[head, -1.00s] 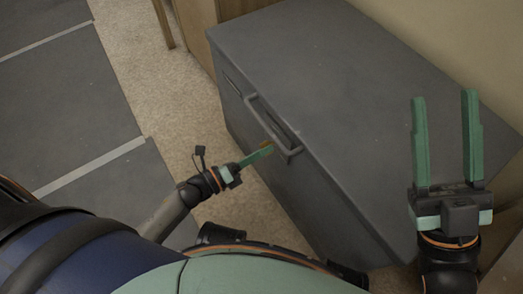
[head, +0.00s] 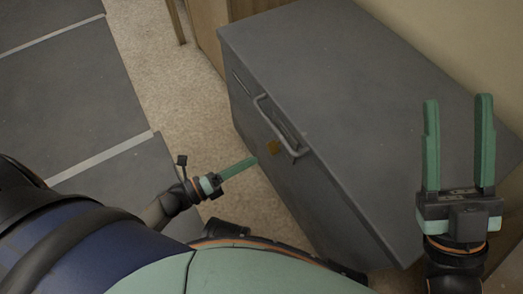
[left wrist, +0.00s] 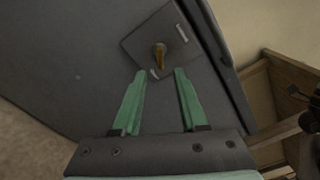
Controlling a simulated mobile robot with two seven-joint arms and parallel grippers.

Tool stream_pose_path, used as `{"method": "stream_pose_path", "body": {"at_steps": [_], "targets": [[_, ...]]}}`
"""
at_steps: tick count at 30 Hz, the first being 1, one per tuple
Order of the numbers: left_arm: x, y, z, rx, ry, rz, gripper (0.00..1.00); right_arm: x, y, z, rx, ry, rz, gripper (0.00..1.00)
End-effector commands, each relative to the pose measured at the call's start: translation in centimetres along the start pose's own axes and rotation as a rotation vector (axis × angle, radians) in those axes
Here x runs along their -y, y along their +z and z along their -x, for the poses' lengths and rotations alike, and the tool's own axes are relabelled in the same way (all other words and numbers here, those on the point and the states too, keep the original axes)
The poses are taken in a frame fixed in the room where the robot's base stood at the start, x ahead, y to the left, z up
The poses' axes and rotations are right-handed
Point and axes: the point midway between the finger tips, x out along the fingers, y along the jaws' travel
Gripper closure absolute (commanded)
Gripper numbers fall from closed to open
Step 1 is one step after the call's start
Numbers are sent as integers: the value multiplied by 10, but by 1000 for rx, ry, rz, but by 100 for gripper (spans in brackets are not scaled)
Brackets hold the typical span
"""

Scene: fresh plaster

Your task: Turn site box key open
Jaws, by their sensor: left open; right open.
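The site box (head: 350,85) is a large dark grey chest with a flat closed lid. Its orange-brown key (head: 272,147) is on the front face, by the lower end of the bar handle (head: 270,119). In the left wrist view the key (left wrist: 159,56) stands on a dark square plate (left wrist: 137,42), just beyond the fingertips and roughly centred between them. My left gripper (head: 254,159) is open and empty, apart from the key. It also shows in the left wrist view (left wrist: 160,71). My right gripper (head: 458,100) is open and empty, appearing over the box's right side.
Speckled carpet (head: 170,90) lies left of the box, with grey floor panels (head: 60,80) farther left. A wooden piece of furniture (head: 210,30) stands behind the box. A plain wall (head: 450,30) is at the right. The lid top is clear.

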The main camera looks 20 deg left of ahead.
Motion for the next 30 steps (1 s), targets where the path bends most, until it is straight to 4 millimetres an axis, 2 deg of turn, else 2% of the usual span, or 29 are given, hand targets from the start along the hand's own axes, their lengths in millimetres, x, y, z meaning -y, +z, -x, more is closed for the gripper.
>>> {"method": "stream_pose_path", "body": {"at_steps": [1,3,10,30], "targets": [[1,1,13,-2,4,1,57,-2,-4,-3,-2,2,-2,50],[1,0,26,-2,4,0,57,-4,-5,-5,-4,4,-5,50],[0,0,54,0,2,-1,57,-6,-8,-7,-5,7,-8,50],[3,2,55,4,-6,6,57,-7,-9,-9,-9,14,-9,50]]}}
